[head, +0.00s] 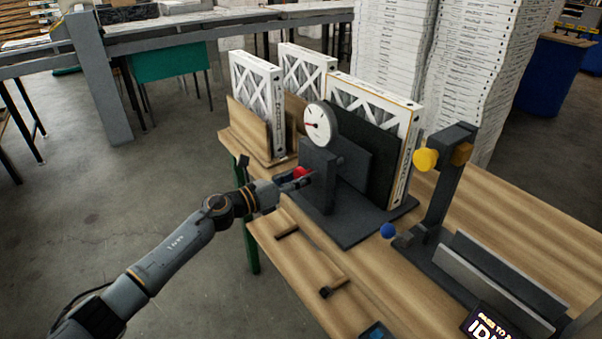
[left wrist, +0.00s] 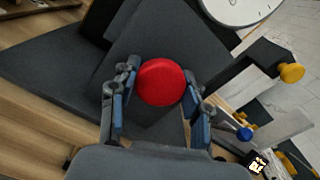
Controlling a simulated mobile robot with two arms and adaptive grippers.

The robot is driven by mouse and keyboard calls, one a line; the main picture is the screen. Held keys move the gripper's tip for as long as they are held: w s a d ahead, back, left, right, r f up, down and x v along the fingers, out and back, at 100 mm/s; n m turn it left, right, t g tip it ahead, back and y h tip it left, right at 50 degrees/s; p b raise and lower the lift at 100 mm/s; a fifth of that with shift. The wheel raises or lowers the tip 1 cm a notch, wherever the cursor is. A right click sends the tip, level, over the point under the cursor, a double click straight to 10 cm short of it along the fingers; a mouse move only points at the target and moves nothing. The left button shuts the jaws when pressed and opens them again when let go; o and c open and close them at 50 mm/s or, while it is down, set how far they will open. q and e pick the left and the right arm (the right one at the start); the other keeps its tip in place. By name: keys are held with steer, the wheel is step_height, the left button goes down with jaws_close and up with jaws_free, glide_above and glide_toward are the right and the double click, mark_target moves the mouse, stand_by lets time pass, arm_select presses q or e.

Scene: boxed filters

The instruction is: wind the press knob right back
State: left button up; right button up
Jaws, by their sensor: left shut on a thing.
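The red press knob (head: 301,172) is on the front of the dark press (head: 317,190), on the wooden bench. In the left wrist view the round red knob (left wrist: 161,82) shows face on. My left gripper (head: 298,181) reaches it from the left; its fingers (left wrist: 160,92) stand on either side of the knob and are shut on it. A round white dial gauge (head: 319,125) with a red needle tops the press; part of it shows in the left wrist view (left wrist: 238,8). A boxed filter (head: 402,145) stands behind the dark press plate (head: 378,152). My right gripper is not in view.
Two more white filters (head: 256,100) (head: 307,72) stand at the back left. A dark post with a yellow knob (head: 425,160) and a blue ball (head: 388,230) stands right. A hammer-like tool (head: 332,288) lies on the front shelf. Tall filter stacks (head: 470,60) rise behind the bench.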

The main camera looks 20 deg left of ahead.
arm_select(q)
steer(key=n+p, duration=0.2)
steer(key=n, duration=0.2)
steer(key=shift+n, duration=0.3)
steer(key=n+p, duration=0.2)
steer(key=n, duration=0.1)
steer(key=shift+n, duration=0.3)
steer(key=n+p, duration=0.2)
steer(key=n, duration=0.2)
steer(key=shift+r+n, duration=0.1)
steer(key=shift+n, duration=0.2)
steer(key=n+p, duration=0.1)
steer(key=n, duration=0.2)
steer(key=shift+n+p, duration=0.3)
steer(key=shift+p, duration=0.1)
steer(key=n+p, duration=0.1)
steer(key=n, duration=0.2)
steer(key=shift+n, duration=0.3)
steer(key=n+p, duration=0.1)
steer(key=n, duration=0.2)
steer(key=shift+n+p, duration=0.3)
steer(key=shift+p, duration=0.05)
steer(key=n+p, duration=0.1)
steer(key=n, duration=0.2)
steer(key=shift+n, duration=2.2)
